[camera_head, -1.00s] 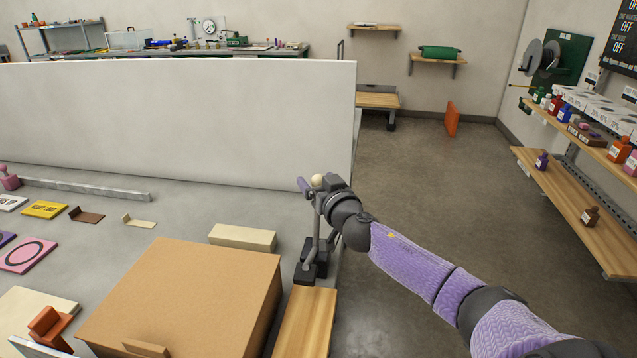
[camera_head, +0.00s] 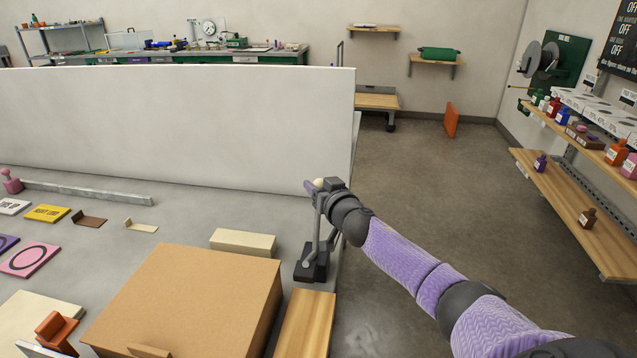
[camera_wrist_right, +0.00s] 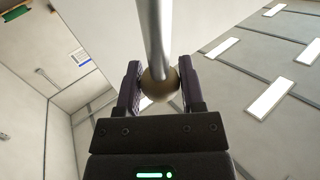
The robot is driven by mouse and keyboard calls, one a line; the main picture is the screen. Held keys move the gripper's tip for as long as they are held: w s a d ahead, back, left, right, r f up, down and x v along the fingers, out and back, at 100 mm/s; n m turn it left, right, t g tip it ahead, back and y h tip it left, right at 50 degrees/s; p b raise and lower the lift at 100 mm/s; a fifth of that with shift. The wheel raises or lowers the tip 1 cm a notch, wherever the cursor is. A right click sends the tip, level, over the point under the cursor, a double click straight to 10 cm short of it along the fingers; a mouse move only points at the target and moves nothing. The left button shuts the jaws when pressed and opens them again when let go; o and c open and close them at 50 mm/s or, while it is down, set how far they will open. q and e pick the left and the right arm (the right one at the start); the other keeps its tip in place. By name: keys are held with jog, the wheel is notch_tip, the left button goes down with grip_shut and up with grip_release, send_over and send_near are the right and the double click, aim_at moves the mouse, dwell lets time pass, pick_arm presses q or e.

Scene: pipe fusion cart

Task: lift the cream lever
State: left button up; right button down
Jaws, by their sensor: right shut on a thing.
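The cream lever shows as a cream ball knob (camera_head: 318,183) on a grey metal rod (camera_head: 318,217), which rises from a dark base (camera_head: 312,262) at the right edge of the grey table. My right gripper (camera_head: 314,186) is at the top of the lever, with its fingers on either side of the knob. In the right wrist view the knob (camera_wrist_right: 159,84) sits between the two dark purple fingers, and the rod runs up out of the picture. The fingers hide part of the knob in the head view. My left gripper is in neither view.
A large brown box (camera_head: 185,295) stands left of the lever, with a cream block (camera_head: 243,241) behind it. A wooden board (camera_head: 306,322) lies in front of the lever base. A white panel (camera_head: 180,125) closes the table's back. Open floor lies to the right.

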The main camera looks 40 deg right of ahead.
jog(key=shift+w+d+f, duration=0.15)
jog(key=shift+d+f, duration=0.05)
jog(key=shift+f, duration=0.05)
jog(key=shift+c, duration=1.2)
grip_release()
jog(key=shift+d, duration=0.1)
pick_arm(q)
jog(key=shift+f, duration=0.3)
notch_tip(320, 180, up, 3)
jog(key=p, duration=0.3)
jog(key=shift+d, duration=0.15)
pick_arm(e)
jog(key=v, duration=1)
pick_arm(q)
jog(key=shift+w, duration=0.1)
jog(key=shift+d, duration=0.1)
